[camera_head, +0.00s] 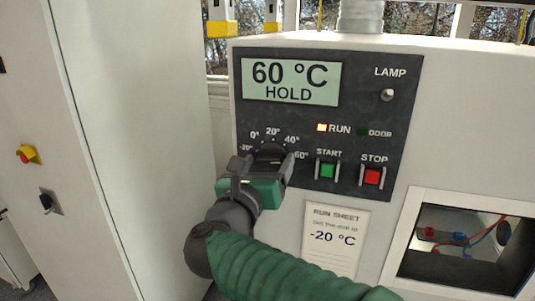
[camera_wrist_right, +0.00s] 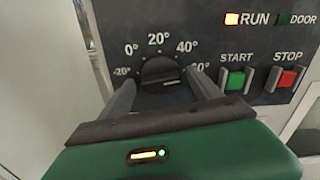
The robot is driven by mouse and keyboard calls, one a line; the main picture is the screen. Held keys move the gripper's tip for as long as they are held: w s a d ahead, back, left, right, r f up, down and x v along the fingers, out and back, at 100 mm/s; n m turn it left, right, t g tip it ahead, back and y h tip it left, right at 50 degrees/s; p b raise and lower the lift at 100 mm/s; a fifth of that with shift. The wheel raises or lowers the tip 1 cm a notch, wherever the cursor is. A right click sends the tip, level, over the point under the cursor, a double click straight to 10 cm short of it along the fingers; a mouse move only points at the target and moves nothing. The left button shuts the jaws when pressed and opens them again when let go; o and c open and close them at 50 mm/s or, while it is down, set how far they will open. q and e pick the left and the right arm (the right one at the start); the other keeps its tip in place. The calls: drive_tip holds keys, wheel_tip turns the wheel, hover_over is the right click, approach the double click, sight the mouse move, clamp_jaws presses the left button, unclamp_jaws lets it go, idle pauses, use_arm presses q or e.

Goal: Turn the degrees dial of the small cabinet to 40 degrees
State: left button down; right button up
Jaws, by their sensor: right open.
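The degrees dial (camera_head: 271,150) is a black round knob on the dark panel of the small cabinet (camera_head: 460,130). Its scale runs from -20° to 60°. In the right wrist view the dial (camera_wrist_right: 158,70) shows a pale mark at its lower right, toward 60°. The display (camera_head: 291,82) reads "60 °C HOLD". My right gripper (camera_head: 264,165) is at the dial. In the right wrist view its two fingers (camera_wrist_right: 163,82) are open, one on each side of the knob; I cannot tell whether they touch it. The left gripper is not in view.
The green START button (camera_head: 327,170) and red STOP button (camera_head: 372,176) sit close right of the dial. The RUN light (camera_head: 322,127) is lit. A run sheet (camera_head: 335,238) below reads "-20 °C". A recess with wires (camera_head: 465,243) is lower right. A tall white cabinet (camera_head: 140,130) stands left.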

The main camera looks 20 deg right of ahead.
drive_tip(key=shift+w+d, duration=0.15)
drive_tip(key=shift+w, duration=0.05)
drive_tip(key=shift+s, duration=0.15)
drive_tip(key=c, duration=1.4)
drive_tip(key=shift+n, duration=0.3)
drive_tip(key=shift+f+n+b, duration=0.1)
drive_tip(key=shift+n+b, duration=0.5)
drive_tip(key=shift+n, duration=3)
